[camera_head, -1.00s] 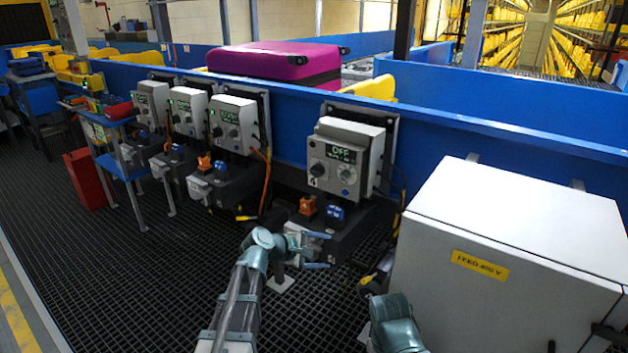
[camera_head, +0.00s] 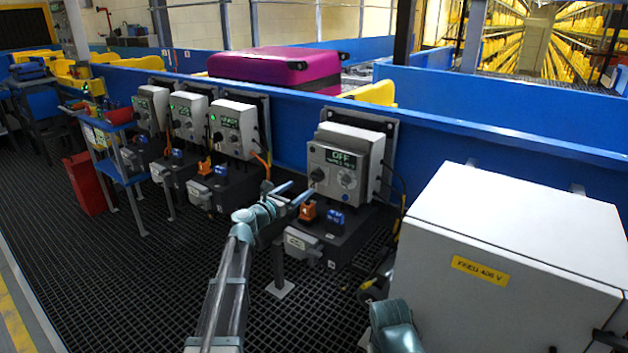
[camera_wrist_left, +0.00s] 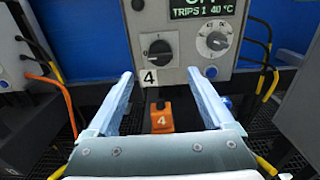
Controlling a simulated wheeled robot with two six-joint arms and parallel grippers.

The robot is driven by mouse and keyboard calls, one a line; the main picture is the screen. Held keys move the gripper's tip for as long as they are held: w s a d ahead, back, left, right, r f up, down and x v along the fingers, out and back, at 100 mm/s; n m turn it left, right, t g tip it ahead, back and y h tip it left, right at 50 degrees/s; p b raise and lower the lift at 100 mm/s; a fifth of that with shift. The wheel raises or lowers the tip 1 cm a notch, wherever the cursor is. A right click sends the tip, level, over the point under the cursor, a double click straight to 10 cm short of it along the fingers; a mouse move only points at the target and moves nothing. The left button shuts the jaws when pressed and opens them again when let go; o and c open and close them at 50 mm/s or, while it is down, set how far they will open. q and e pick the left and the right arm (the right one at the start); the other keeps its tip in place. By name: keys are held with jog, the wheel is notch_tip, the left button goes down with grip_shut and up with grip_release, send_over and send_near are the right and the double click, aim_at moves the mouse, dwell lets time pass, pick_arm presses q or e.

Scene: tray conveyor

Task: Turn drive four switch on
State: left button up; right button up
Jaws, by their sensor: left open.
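The drive four box (camera_head: 345,160) is a grey control box on the blue conveyor side, with a display that reads OFF. Its black rotary switch (camera_head: 317,174) is at the lower left of the face. In the left wrist view the switch (camera_wrist_left: 160,52) sits above the label 4, with a white dial to its right. My left gripper (camera_head: 297,190) is open and empty, just in front and to the left of the box. In the left wrist view its two fingers (camera_wrist_left: 162,88) point at the box, with the switch beyond and between them. Part of my right arm shows at the bottom; its gripper is hidden.
An orange connector marked 4 (camera_wrist_left: 162,118) is below the switch. A blue connector (camera_head: 336,217) is beside it on the dark motor unit. A large white cabinet (camera_head: 500,250) stands at the right. Three similar boxes, including one (camera_head: 232,127), line the conveyor to the left. A magenta suitcase (camera_head: 275,66) lies behind.

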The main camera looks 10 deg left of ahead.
aim_at(313, 180)
pick_arm(q)
jog(key=x, duration=0.9)
grip_shut()
